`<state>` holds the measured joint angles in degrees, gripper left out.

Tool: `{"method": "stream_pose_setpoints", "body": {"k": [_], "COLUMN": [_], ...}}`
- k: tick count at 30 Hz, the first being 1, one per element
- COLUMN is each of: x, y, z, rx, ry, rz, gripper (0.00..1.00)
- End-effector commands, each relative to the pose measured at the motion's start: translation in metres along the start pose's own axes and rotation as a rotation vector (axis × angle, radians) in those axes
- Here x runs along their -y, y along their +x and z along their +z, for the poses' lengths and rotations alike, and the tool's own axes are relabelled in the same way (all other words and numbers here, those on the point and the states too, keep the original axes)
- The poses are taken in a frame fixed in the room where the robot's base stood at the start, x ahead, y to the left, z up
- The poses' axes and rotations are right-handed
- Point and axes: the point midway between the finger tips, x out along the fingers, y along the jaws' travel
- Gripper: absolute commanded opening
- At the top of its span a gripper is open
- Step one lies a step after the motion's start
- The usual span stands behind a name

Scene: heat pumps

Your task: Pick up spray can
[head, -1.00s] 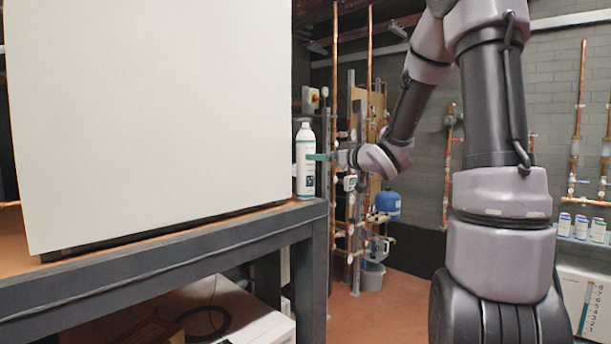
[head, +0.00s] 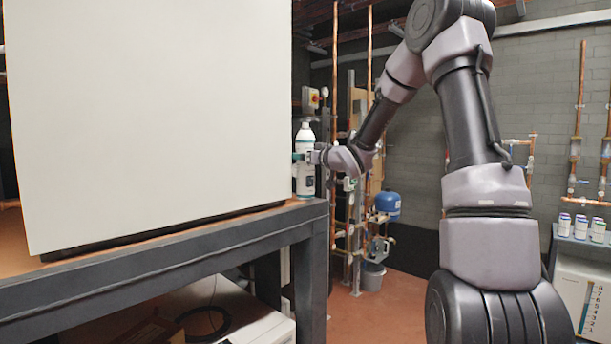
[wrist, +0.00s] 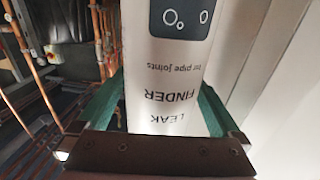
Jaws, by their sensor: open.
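The spray can (head: 306,178) is white with a dark label panel and stands upright on the right end of the dark metal bench, beside the big white cabinet. In the wrist view the can (wrist: 165,75) shows the printed words "LEAK FINDER" and "for pipe joints". My gripper (head: 303,157) is at the can's upper body, reaching in from the right. In the wrist view my gripper (wrist: 155,105) has its green fingers open, one on each side of the can. A gap shows at the left finger; the right finger is very close, and I cannot tell whether it touches.
The white cabinet (head: 150,110) fills the bench (head: 160,245) just left of the can. Copper pipes (head: 335,120) and a blue tank (head: 388,204) stand behind on the right. Several small cans (head: 581,227) sit on a shelf at far right.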

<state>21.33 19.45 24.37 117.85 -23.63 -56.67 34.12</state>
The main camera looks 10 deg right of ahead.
Motion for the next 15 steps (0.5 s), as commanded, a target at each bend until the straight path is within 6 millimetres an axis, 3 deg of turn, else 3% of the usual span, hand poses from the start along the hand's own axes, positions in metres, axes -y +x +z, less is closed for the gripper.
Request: {"method": "stream_pose_setpoints", "body": {"k": [6,7,12,15], "x": [-0.0001,-0.0002,-0.0002,-0.0002], "y": [0.0019,0.0018,0.0016,0.0016], "z": [-0.0001,-0.0002,-0.0002,-0.0002], "rx": [0.000,0.000,0.000,0.000], "ry": [-0.001,-0.001,0.000,0.000], "rz": [0.000,0.000,0.001,0.001], "gripper": [1.00,0.96,0.31,0.00]}}
